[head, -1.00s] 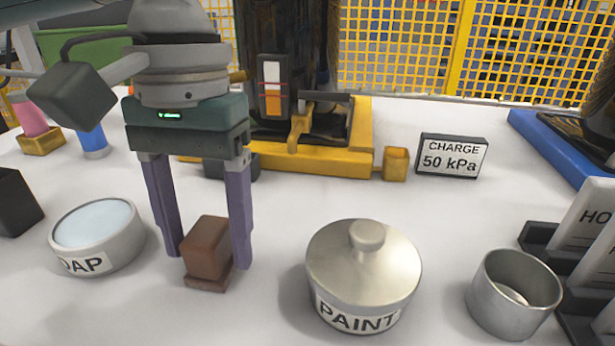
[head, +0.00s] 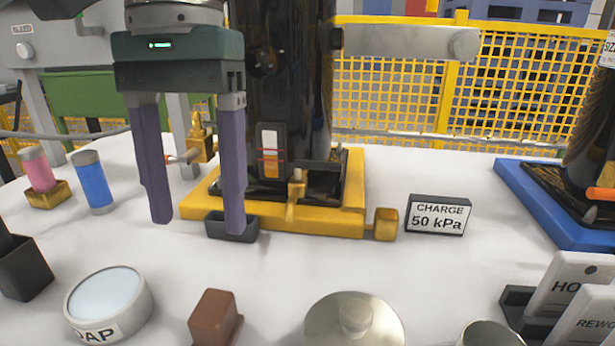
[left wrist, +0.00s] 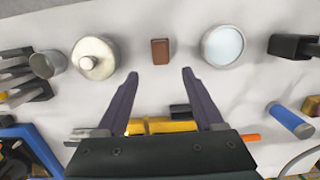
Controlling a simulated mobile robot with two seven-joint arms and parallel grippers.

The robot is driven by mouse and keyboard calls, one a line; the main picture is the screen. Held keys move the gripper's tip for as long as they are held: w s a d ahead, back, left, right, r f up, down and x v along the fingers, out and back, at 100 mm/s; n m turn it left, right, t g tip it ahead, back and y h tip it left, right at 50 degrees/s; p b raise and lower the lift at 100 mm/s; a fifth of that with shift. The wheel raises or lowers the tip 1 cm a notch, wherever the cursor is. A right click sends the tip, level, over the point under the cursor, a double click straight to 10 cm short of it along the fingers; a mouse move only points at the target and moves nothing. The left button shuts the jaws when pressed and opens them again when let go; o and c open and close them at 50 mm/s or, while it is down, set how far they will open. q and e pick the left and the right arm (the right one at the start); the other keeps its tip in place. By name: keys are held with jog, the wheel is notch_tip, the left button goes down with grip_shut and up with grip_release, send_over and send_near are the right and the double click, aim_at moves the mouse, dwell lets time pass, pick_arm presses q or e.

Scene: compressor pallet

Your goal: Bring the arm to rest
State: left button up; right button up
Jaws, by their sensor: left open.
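My left gripper (head: 195,222) is open and empty, with its two purple fingers pointing down above the white table. In the head view it shows in front of the yellow base (head: 300,220) of a black machine. A brown block (head: 214,318) stands on the table nearer to me, apart from the fingers. In the left wrist view the gripper (left wrist: 160,72) shows with nothing between its fingertips, and the brown block (left wrist: 160,51) lies beyond them. My right gripper is not in view.
A charge sign (head: 438,215), a blue cylinder (head: 93,183), a pink cylinder (head: 37,168) and a blue base (head: 550,205) stand further back.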

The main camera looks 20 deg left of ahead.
pick_arm(q)
jog(key=s+d+r+m+t+h+p, duration=0.35)
jog(key=s+d+r+m+p, duration=0.45)
jog(key=p, duration=1.3)
jog(key=s+a+r+n+t+y+p, duration=0.2)
jog(key=s+a+r+n+y+p, duration=0.15)
jog(key=s+a+r+p, duration=0.45)
pick_arm(e)
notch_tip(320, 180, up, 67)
jog(key=p, duration=3.8)
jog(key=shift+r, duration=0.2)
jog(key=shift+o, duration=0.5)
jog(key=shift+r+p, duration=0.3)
jog(key=shift+p, duration=0.15)
pick_arm(q)
notch_tip(320, 180, up, 37)
jog(key=w+d, duration=0.1)
jog(key=w, duration=0.1)
jog(key=shift+w+d+r, duration=0.15)
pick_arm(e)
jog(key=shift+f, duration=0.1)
